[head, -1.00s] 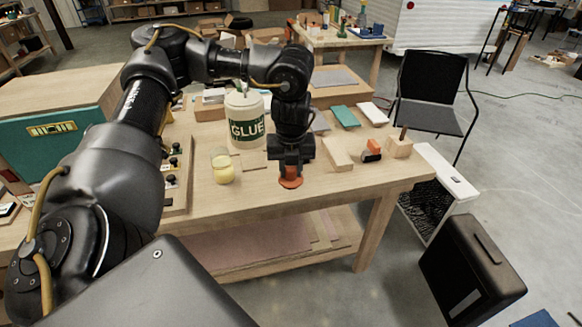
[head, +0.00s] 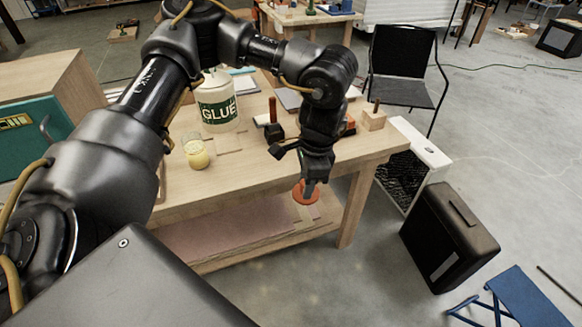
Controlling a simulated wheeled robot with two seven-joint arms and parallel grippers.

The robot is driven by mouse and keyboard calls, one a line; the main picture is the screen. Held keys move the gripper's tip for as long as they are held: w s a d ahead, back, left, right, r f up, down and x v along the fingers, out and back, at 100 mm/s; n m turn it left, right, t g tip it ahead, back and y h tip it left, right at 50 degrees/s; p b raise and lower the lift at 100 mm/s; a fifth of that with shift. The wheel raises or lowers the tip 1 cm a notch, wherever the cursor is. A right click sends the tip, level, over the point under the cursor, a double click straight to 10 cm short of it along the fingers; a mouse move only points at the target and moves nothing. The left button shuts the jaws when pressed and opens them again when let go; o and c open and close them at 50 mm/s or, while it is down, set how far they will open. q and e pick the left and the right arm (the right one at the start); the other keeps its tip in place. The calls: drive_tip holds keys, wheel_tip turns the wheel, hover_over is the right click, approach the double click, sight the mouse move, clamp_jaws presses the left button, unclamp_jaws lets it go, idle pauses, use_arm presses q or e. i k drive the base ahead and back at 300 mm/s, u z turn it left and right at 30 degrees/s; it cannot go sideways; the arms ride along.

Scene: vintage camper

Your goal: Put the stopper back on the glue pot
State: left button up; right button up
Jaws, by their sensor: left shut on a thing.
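A white tub with a green GLUE label (head: 218,112) stands upright on the workbench, behind my left arm. A small clear jar with yellow contents (head: 196,153) stands in front of it, nearer the front edge. My left gripper (head: 308,187) points down and is shut on an orange-red disc-like piece (head: 304,195), which looks like the stopper. In the picture it hangs just past the bench's front edge, right of both pots and apart from them. The fingers hide part of the piece. My right gripper is not in view.
The workbench (head: 235,176) has clear wood around the small jar. A black tool with a red handle (head: 273,122) and a wooden block with a peg (head: 374,117) sit near my left forearm. A chair (head: 402,70) and a black case (head: 449,240) stand to the right.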

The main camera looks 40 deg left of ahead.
sight(196, 152)
drive_tip(key=u, duration=1.35)
